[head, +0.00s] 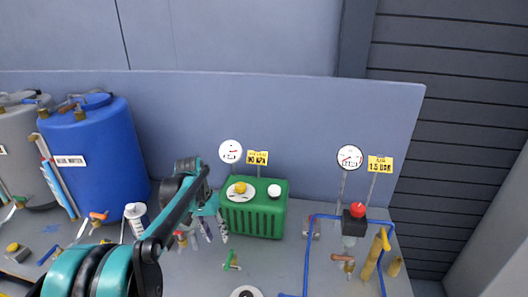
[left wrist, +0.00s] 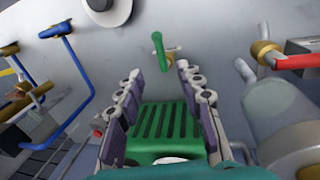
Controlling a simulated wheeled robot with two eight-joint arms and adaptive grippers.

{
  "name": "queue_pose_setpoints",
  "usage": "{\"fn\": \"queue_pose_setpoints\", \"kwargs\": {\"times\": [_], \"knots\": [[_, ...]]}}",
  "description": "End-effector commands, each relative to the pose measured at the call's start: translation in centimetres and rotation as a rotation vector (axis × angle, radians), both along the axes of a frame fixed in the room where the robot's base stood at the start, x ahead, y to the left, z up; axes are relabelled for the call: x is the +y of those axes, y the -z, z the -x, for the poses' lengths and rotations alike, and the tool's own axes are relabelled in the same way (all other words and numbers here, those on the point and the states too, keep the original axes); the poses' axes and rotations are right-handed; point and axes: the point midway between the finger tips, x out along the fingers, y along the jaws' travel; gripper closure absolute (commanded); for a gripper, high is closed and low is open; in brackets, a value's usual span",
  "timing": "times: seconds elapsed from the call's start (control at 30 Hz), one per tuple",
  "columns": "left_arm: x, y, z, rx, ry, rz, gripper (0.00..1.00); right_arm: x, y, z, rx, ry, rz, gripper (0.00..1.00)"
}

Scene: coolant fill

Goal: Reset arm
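My left arm reaches in from the lower left in the head view. Its gripper (head: 213,229) hangs just left of the green ribbed box (head: 262,222), above the grey bench. In the left wrist view the two fingers of this gripper (left wrist: 159,75) stand apart with nothing between their tips. The green box (left wrist: 165,122) shows behind and between the fingers there. A small green-handled valve (head: 231,261) stands on the bench in front of the box. It also shows beyond the fingertips in the left wrist view (left wrist: 160,48). My right gripper is not in view.
A blue tank (head: 100,160) and a grey tank stand at the left. Two gauges (head: 231,151) (head: 350,157) with yellow tags rise at the back. Blue pipework (head: 307,255), a red button (head: 357,209) and yellow parts are at the right. A red-handled valve (left wrist: 295,62) is near the right finger.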

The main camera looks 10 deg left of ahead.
Motion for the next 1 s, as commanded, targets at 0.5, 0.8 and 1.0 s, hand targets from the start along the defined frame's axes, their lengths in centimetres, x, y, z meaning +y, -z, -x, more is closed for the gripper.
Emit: {"fn": "queue_pose_setpoints", "kwargs": {"times": [0.5, 0.8, 1.0], "knots": [[-4.8, -4.3, 12.7, -0.324, -0.070, -0.132, 0.63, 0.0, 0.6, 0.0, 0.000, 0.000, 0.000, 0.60], [-6.3, -1.8, 19.9, -0.548, -0.098, -0.168, 0.63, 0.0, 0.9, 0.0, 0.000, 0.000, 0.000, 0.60], [-6.5, -0.5, 21.5, -0.613, -0.105, -0.173, 0.63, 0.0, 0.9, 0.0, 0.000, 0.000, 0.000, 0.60]]}}
